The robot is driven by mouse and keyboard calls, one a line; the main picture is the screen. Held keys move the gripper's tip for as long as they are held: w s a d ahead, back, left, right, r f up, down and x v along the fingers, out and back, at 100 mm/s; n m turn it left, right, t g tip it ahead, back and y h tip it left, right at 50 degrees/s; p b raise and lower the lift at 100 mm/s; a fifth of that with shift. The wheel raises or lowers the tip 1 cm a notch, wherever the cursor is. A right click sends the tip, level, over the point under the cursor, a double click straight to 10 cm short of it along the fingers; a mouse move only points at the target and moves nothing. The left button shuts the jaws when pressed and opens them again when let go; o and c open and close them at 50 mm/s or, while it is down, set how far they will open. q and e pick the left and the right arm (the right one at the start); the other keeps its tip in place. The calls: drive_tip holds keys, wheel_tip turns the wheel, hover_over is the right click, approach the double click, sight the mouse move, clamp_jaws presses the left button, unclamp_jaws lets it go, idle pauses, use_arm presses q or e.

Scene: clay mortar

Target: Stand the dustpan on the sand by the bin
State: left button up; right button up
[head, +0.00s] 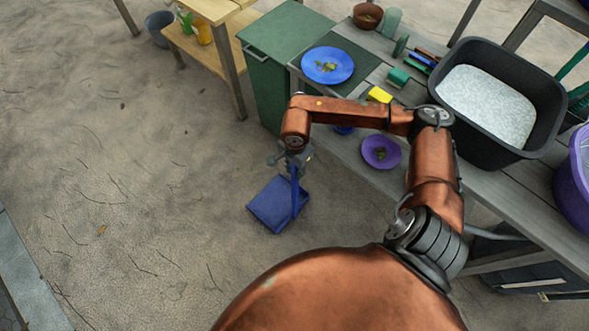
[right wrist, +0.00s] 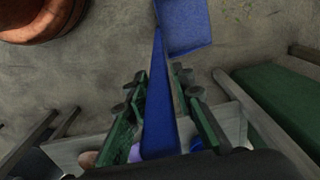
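The blue dustpan (head: 268,207) is low over the sand, in front of the dark green bin (head: 268,92). Its pan is flat and its handle rises upright. I cannot tell if the pan touches the sand. My right gripper (head: 293,165) is at the handle from above, with its fingers close against both sides of it. In the right wrist view the blue handle (right wrist: 158,100) runs between the green finger pads (right wrist: 159,85), with the pan (right wrist: 184,28) beyond the tips. My left gripper is not in view.
A grey bench (head: 335,140) bears a blue plate (head: 327,65), a purple plate (head: 381,152) and a black tub (head: 540,90) of pale grains. A wooden bench (head: 215,48) and a grey pot (head: 158,27) stand at the upper left. Open sand (head: 120,190) fills the left.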

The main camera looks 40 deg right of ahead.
drive_tip(key=shift+o, duration=1)
drive_tip(key=shift+r, duration=0.3)
wheel_tip(320, 180, up, 11)
drive_tip(key=p, duration=0.3)
drive_tip(key=shift+f+p, duration=0.1)
drive_tip(key=shift+p, duration=0.25)
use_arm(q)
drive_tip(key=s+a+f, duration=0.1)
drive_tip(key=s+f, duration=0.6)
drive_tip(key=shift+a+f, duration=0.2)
use_arm(e)
drive_tip(key=shift+r, duration=0.45)
